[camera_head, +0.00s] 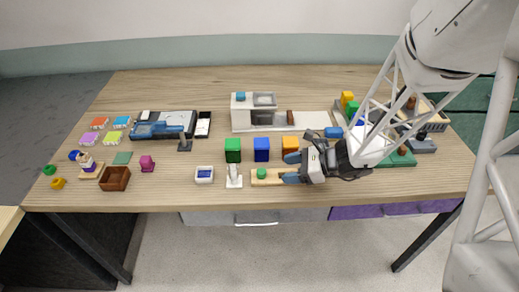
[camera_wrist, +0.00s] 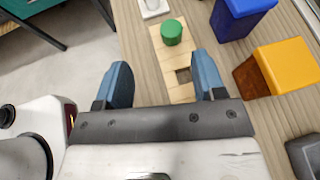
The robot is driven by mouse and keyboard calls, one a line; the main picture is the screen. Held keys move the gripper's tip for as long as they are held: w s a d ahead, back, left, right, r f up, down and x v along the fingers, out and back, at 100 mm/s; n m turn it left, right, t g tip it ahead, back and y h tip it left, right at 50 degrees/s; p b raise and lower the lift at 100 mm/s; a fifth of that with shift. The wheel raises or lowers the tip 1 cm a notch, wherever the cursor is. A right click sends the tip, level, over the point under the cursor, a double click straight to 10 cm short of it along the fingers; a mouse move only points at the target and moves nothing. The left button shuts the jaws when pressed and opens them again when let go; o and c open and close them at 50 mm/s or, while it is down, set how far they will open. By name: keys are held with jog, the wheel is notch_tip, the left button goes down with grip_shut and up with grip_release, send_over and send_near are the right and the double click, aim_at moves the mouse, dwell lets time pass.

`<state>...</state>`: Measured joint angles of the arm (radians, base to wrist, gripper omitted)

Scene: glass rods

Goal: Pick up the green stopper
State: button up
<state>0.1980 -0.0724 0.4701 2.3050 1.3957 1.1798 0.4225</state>
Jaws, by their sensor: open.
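A green stopper (camera_head: 262,173), a short round cylinder, stands on a light wooden board (camera_head: 274,182) near the table's front edge. In the wrist view the green stopper (camera_wrist: 171,32) is at the top centre, at the far end of the wooden board (camera_wrist: 181,94). My gripper (camera_head: 287,168) is open and empty, with its blue fingers just right of the stopper in the head view. In the wrist view my gripper (camera_wrist: 163,76) has its fingers spread wide, short of the stopper and apart from it.
Green (camera_head: 232,150), blue (camera_head: 262,149) and orange (camera_head: 290,145) blocks stand behind the board. A white stand (camera_head: 234,178) is just left of the stopper. A small round green thing (camera_head: 49,170) lies at the far left.

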aim_at(261, 171)
jog(key=shift+w+d+f+m+t, duration=0.2)
jog(key=shift+w+f+m+t, duration=0.2)
jog(key=shift+w+f+m, duration=0.15)
jog(key=shift+a, duration=0.15)
jog(key=shift+x, duration=1.15)
jog(key=shift+a+f, duration=0.1)
jog(key=shift+a, duration=0.05)
jog(key=shift+x, duration=2.45)
jog(key=shift+c, duration=0.5)
jog(key=c, duration=0.9)
